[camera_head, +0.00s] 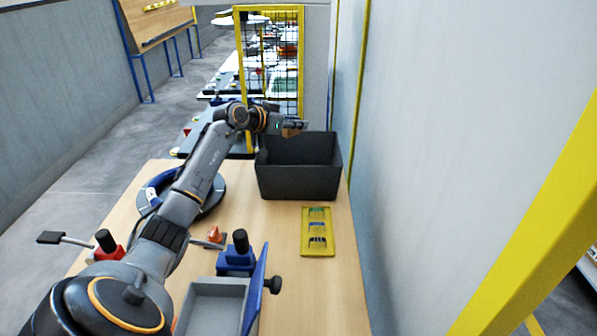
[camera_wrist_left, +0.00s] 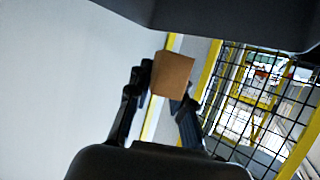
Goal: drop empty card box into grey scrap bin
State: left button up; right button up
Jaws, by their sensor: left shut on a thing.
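The card box (camera_wrist_left: 173,74) is small and brown. In the left wrist view it sits between the fingertips of my left gripper (camera_wrist_left: 160,88), which is shut on it. In the head view the box (camera_head: 291,132) shows only in part beside my left gripper (camera_head: 297,126), above the far rim area of the grey scrap bin (camera_head: 300,182). The bin is dark grey, open-topped and stands at the back right of the wooden table. Its visible inside looks empty. My right gripper is not in view.
A yellow tray (camera_head: 318,246) with small coloured items lies in front of the bin. A round dark turntable (camera_head: 206,200), a blue clamp (camera_head: 236,258) and a grey box (camera_head: 212,306) are on the table. A wall (camera_head: 400,200) runs close on the right; a yellow-framed mesh (camera_head: 268,60) stands behind.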

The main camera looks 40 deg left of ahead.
pick_arm(q)
jog(key=o, duration=0.8)
jog(key=v, duration=1.2)
